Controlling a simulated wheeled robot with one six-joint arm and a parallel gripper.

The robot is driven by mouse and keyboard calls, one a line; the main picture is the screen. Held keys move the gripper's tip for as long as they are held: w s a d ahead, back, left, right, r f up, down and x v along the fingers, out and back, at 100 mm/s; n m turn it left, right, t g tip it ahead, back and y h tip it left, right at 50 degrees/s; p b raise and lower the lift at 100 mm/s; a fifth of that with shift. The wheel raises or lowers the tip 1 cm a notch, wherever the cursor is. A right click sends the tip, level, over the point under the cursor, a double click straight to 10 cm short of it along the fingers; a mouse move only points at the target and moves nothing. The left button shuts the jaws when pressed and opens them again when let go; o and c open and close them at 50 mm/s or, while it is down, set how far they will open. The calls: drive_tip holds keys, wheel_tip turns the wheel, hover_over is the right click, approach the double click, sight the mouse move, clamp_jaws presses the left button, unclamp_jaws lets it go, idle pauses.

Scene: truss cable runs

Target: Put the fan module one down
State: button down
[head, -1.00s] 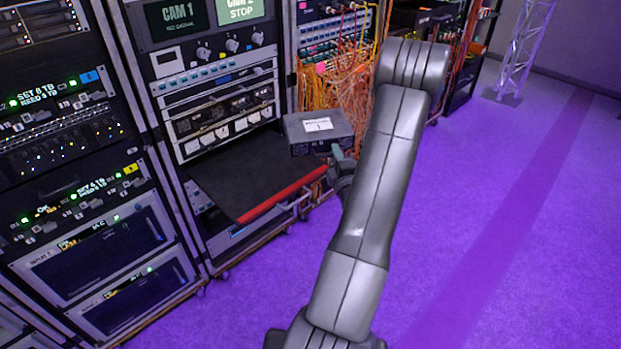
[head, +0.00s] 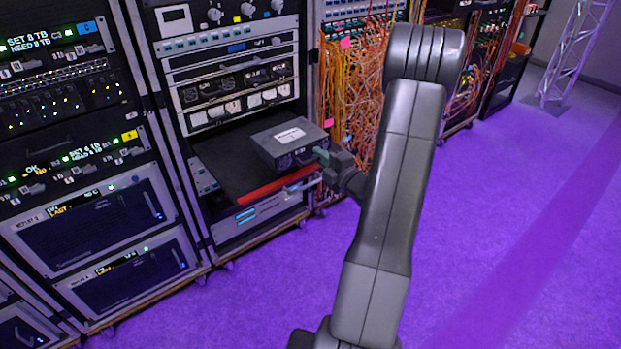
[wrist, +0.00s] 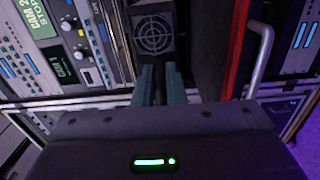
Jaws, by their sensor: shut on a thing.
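The fan module (head: 287,140) is a dark box with a white label on top. In the head view it is at the black shelf (head: 222,165) with the red front edge, over the shelf's right part. I cannot tell whether its underside touches the shelf. My gripper (head: 325,157) is shut on its near right end. In the wrist view the two fingers (wrist: 159,85) reach to the module's face with a round fan grille (wrist: 153,36). The black shelf with its red edge (wrist: 238,45) stands to the right of the module there.
Equipment racks (head: 95,215) with lit panels stand at the left. Orange cables (head: 360,100) hang in a bundle just behind my arm. A truss leg (head: 565,60) stands at the far right. The purple floor (head: 510,240) at the right is clear.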

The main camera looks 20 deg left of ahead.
wheel_tip(320, 180, down, 7)
drive_tip(key=b, duration=0.1)
idle(0.4)
drive_tip(key=shift+f, duration=0.2)
drive_tip(key=c, duration=1.5)
unclamp_jaws()
